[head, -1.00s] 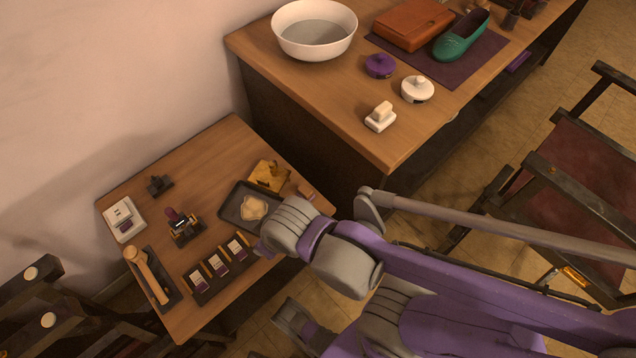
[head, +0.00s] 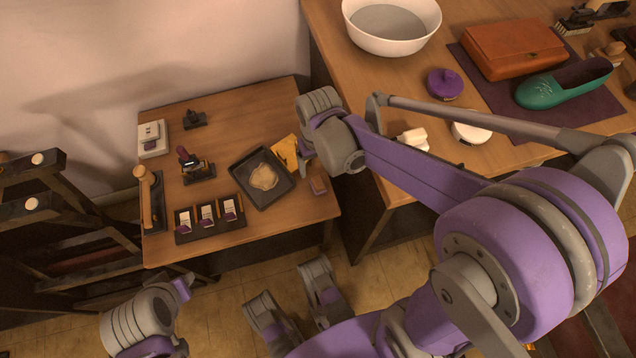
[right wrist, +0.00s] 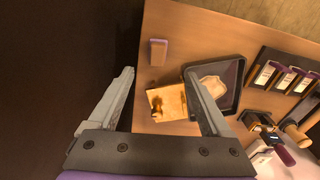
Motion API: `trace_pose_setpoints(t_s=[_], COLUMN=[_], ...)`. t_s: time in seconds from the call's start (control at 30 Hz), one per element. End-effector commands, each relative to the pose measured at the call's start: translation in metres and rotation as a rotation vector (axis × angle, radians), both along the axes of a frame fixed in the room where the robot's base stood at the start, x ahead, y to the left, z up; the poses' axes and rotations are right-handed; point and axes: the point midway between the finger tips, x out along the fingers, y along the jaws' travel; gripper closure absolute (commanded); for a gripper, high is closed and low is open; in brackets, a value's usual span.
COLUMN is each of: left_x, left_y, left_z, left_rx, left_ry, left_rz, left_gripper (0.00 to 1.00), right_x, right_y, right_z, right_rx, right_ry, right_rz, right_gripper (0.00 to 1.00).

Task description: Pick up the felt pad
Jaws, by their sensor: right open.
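A small brown block with a pale purple edge (head: 318,185) lies near the small table's right edge. It looks most like the felt pad, but I cannot be sure. It also shows in the right wrist view (right wrist: 158,52), beyond and between my fingertips. My right gripper (right wrist: 160,76) is open and empty, apart from the block. In the head view my right gripper (head: 306,150) is mostly hidden by its wrist, over the table's right end. My left wrist shows at lower left, with only part of the left gripper (head: 182,288); its fingers are unclear.
A dark tray (head: 247,196) with a cream piece and a yellow cloth (head: 285,150) lie beside the block. The larger table (head: 335,50) stands close on the right.

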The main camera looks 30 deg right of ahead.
Motion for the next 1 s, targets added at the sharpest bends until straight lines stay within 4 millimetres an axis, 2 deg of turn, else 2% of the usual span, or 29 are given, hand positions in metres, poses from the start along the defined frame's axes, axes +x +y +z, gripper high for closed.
trace_pose_setpoints(t_s=[0.1, 0.4, 0.57, 0.83, 1.0], left_x=[0.000, 0.002, 0.002, 0.004, 0.004], left_y=[0.000, 0.000, 0.000, 0.000, 0.000], left_z=[-0.003, -0.021, -0.024, -0.044, -0.047], left_rx=[0.000, 0.000, 0.000, 0.000, 0.000], left_ry=[0.001, 0.007, 0.009, 0.015, 0.016], left_rz=[0.000, 0.000, 0.000, 0.000, 0.000], left_gripper=[0.68, 0.68, 0.68, 0.68, 0.68], right_x=[0.006, 0.006, 0.005, 0.002, 0.002], right_y=[-0.002, -0.002, -0.002, -0.002, -0.002], right_z=[-0.011, -0.057, -0.067, -0.106, -0.115], right_rx=[0.002, 0.001, 0.001, 0.001, 0.001], right_ry=[0.019, 0.022, 0.021, 0.022, 0.021], right_rz=[-0.007, -0.008, -0.008, -0.008, -0.008], right_gripper=[0.18, 0.18, 0.18, 0.18, 0.18])
